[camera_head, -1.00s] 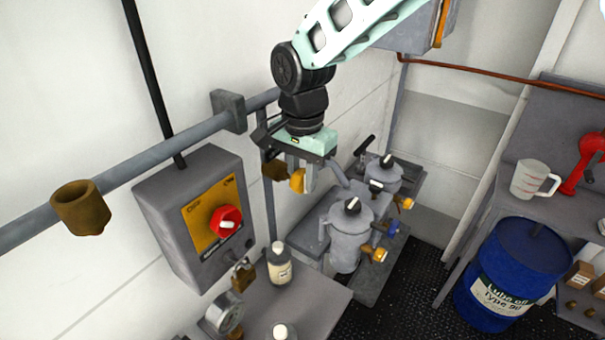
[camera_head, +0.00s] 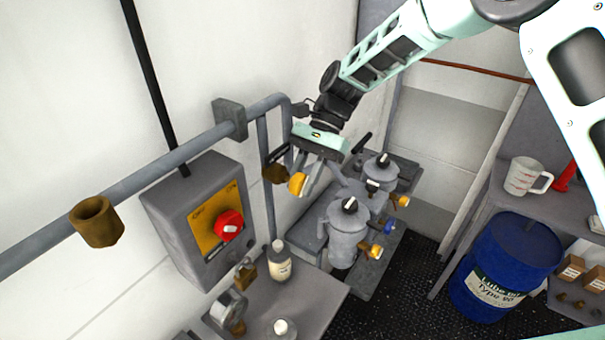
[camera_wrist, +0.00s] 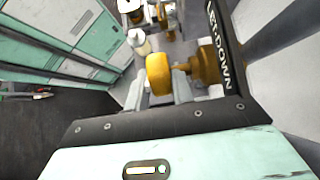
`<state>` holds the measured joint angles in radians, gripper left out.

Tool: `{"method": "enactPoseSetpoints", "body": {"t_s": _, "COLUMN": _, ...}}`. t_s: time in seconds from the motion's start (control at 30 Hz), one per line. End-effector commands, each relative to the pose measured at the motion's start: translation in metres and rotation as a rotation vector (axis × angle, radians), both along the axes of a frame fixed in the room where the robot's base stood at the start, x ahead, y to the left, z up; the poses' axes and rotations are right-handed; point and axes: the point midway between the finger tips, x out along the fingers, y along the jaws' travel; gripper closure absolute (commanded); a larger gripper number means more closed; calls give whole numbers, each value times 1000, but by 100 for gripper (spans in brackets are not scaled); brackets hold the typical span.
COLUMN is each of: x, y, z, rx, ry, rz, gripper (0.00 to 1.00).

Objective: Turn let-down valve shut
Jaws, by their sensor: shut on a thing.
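The let-down valve has a yellow knob (camera_head: 297,184) on a brass body (camera_head: 275,174), fixed to the grey pipe on the wall. In the wrist view the yellow knob (camera_wrist: 160,74) sits between my fingers, with the brass stem and body (camera_wrist: 205,66) to its right. A dark plate lettered "LET-DOWN" (camera_wrist: 222,50) stands beside it. My gripper (camera_head: 301,182) reaches down from the right and is shut on the yellow knob. It also shows in the wrist view (camera_wrist: 160,88). The knob's far side is hidden.
A grey control box (camera_head: 190,222) with a red knob (camera_head: 229,224) is left of the valve. Grey filter pots (camera_head: 347,232) with small yellow and blue handles stand below right. A bottle (camera_head: 279,262) stands on the bench. A blue drum (camera_head: 508,262) is farther right.

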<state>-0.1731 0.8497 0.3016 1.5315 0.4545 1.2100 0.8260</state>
Motion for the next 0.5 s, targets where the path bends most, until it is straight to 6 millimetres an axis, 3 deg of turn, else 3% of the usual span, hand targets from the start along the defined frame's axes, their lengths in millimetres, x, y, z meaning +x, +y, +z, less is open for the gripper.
{"method": "enactPoseSetpoints", "body": {"t_s": 0.5, "x": 3, "y": -2, "z": -9, "rx": 301, "ry": 381, "rz": -3, "gripper": 99}}
